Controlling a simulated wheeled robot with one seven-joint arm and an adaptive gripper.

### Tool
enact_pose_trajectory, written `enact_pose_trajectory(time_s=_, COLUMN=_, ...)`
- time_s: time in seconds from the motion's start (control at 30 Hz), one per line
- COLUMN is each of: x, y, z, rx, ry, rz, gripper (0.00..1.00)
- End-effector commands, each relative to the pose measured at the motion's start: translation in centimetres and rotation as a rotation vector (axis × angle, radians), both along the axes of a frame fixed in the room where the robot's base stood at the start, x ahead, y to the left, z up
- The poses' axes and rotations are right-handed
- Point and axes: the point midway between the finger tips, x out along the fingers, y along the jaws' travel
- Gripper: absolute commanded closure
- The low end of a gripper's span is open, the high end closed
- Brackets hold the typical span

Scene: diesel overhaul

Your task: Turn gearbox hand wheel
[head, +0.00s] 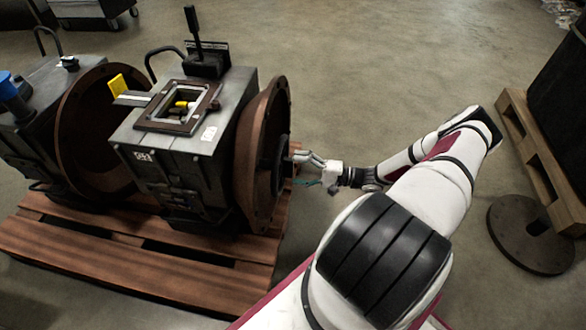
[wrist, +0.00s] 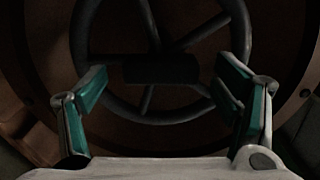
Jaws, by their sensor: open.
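The gearbox (head: 185,145) is a dark grey housing with a round brown flange (head: 262,165) on its right side, standing on a wooden pallet. The hand wheel (head: 283,160) is dark and sits at the flange's face, seen nearly edge-on in the head view. In the wrist view the hand wheel (wrist: 150,115) shows face-on, with a dark rim, several spokes and a dark block across its middle; its top is cut off. My gripper (head: 300,158) is at the wheel. In the wrist view my gripper (wrist: 165,90) is open, fingers spread near the rim's lower left and right. Contact is unclear.
A second housing (head: 35,130) stands left on the same pallet (head: 150,260). A lever (head: 194,25) rises from the gearbox's back. At right are another pallet (head: 545,160) and a round flanged plate (head: 530,235) on the floor.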

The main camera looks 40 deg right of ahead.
Motion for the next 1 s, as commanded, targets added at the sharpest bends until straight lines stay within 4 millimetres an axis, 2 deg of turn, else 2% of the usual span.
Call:
enact_pose_trajectory(time_s=0.3, x=-5.1, y=-4.1, z=0.0, rx=-0.002, ry=0.002, rz=-0.004, gripper=0.18)
enact_pose_trajectory(time_s=0.5, x=-7.2, y=-5.7, z=0.0, rx=-0.001, ry=0.001, rz=-0.002, gripper=0.18)
enact_pose_trajectory(time_s=0.67, x=-7.9, y=-6.2, z=0.0, rx=0.001, ry=0.001, rz=-0.002, gripper=0.18)
enact_pose_trajectory(time_s=1.0, x=-7.9, y=-6.2, z=0.0, rx=0.001, ry=0.001, rz=-0.001, gripper=0.18)
